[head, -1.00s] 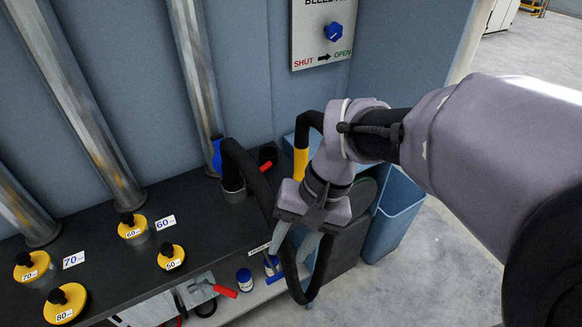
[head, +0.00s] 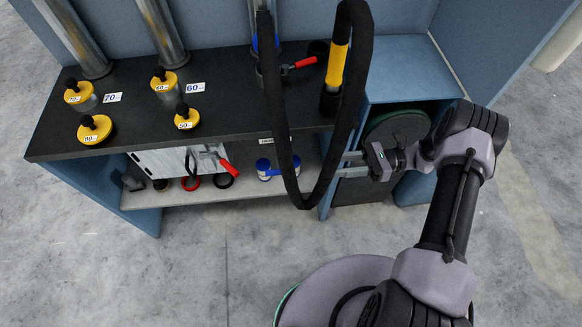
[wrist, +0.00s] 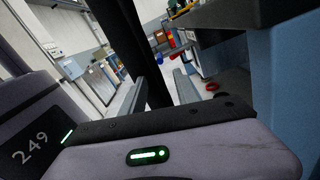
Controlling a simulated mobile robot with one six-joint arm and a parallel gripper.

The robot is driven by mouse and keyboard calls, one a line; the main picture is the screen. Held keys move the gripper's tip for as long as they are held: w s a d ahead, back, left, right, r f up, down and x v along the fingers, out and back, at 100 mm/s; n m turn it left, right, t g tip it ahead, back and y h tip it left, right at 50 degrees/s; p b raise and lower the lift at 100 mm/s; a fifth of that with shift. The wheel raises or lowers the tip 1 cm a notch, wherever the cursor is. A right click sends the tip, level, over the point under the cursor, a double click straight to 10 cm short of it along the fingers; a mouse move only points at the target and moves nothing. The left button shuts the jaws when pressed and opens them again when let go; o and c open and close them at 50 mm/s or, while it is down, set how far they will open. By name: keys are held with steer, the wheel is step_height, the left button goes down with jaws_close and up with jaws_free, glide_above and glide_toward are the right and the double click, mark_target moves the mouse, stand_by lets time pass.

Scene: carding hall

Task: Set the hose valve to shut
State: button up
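A red-handled lever (head: 304,62) sits at the hose fitting on the back of the dark bench; it may be the hose valve, but its setting cannot be read. The black hose (head: 277,110) hangs in a long loop over the bench front, with a yellow sleeve (head: 338,64) on its right end. My gripper (head: 345,164) is open at the loop's right strand, well below and right of the red lever. In the wrist view the hose (wrist: 150,50) runs at the open fingers (wrist: 160,90); contact is unclear.
Yellow-topped plugs (head: 96,128) stand on the bench (head: 230,90) at left. The lower shelf (head: 215,190) holds rings, a red-handled tool (head: 228,167) and blue-white containers (head: 263,168). A blue bin-like cabinet (head: 400,75) stands right. Floor in front is open.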

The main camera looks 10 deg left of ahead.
mark_target(280, 170)
steer(key=b+x, duration=0.2)
steer(key=x, duration=1.4)
steer(key=shift+s+a, duration=0.15)
steer(key=shift+a, duration=0.1)
steer(key=shift+c, duration=0.3)
jaws_close()
